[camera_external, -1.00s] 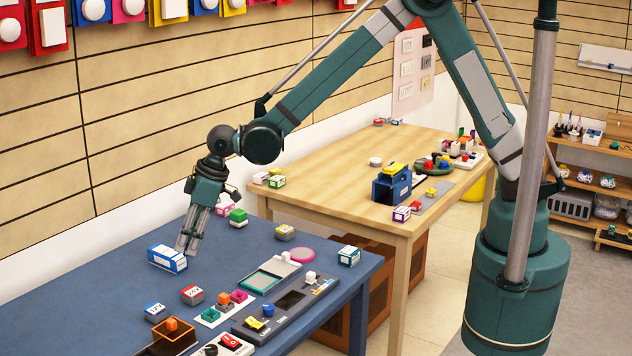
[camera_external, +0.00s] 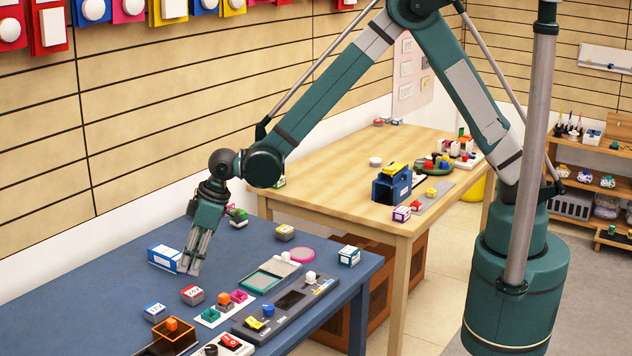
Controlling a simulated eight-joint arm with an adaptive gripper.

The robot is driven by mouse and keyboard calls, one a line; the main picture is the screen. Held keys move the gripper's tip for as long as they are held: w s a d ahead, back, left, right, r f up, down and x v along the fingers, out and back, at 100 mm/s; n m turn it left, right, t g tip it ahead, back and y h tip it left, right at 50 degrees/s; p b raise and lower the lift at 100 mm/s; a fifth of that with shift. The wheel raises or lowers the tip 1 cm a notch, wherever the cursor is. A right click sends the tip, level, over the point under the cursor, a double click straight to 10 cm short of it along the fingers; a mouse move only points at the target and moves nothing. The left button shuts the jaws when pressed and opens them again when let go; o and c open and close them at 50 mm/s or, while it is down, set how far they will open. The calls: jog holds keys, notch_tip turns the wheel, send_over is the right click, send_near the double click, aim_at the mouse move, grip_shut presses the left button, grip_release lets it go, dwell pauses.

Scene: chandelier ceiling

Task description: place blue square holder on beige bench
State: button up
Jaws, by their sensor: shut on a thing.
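The blue square holder (camera_external: 163,257), a blue box shape with white faces, lies on the blue table near the wall side. My gripper (camera_external: 189,268) points down at its right end. The fingers are shut on that end and cover part of it. The holder appears to rest on the table; a small gap below it could not be made out. The beige bench (camera_external: 330,175) is the light wooden table behind and to the right, higher in the picture.
A darker blue block with a yellow top (camera_external: 390,184) stands on the bench, with a green round tray (camera_external: 435,165) behind. The bench's left part is mostly clear. Small boxes, trays and a grey panel (camera_external: 290,302) crowd the blue table's front.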

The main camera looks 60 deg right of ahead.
jog(key=shift+f, duration=0.1)
jog(key=shift+f, duration=1.75)
jog(key=shift+f+b, duration=0.15)
jog(key=shift+b, duration=0.25)
jog(key=o, duration=0.8)
jog(key=shift+r, duration=0.2)
jog(key=shift+p+v, duration=0.85)
jog(key=shift+v, duration=5.1)
jog(key=shift+d, duration=0.1)
